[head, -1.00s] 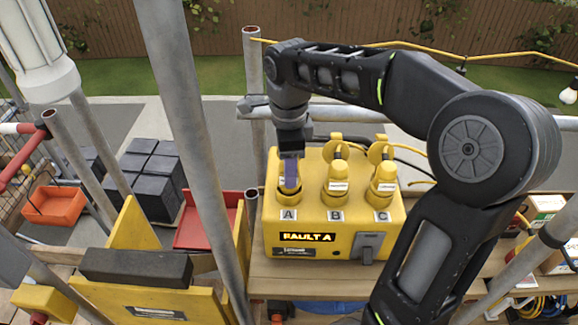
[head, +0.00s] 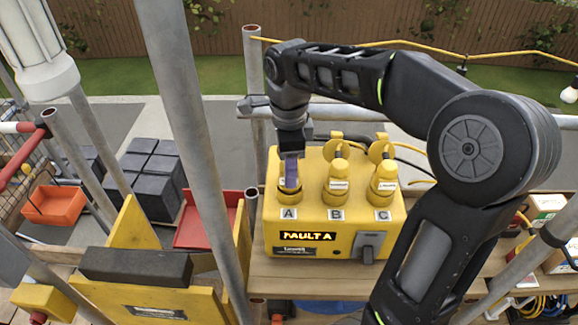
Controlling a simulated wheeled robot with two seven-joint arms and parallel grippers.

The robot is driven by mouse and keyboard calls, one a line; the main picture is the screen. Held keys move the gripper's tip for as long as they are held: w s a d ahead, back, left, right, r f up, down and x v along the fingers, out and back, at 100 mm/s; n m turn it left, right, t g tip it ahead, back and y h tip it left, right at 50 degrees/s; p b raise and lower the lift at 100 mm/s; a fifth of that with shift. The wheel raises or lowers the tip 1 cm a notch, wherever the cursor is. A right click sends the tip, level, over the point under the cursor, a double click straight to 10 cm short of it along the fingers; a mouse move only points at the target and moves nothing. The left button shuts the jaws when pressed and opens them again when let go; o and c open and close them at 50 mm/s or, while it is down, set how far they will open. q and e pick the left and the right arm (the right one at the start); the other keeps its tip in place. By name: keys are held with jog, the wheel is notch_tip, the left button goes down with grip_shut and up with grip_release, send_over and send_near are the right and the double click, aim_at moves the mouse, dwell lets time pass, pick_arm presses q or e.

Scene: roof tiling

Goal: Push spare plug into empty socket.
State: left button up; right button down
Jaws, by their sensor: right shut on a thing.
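A yellow power box (head: 345,243) stands on a wooden plank, with sockets marked A, B and C and a lit display reading "FAULT A". Yellow plugs sit upright in socket B (head: 338,178) and socket C (head: 384,182). My right gripper (head: 291,165) points down over socket A (head: 289,196) and is shut. A bluish-purple piece (head: 291,174) shows between the gripper and socket A; I cannot tell whether it is part of the plug or of a finger. The gripper hides most of what it holds and the socket's opening. My left gripper is not in view.
A grey scaffold pole (head: 196,140) rises left of the box, and another pole (head: 254,85) stands behind it. A grey switch (head: 369,246) sits on the box front. A red tray (head: 207,220) and dark block stacks (head: 152,175) lie left.

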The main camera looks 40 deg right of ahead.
jog(key=shift+f+b, duration=0.3)
jog(key=shift+f, duration=0.15)
jog(key=c, duration=1.1)
grip_release()
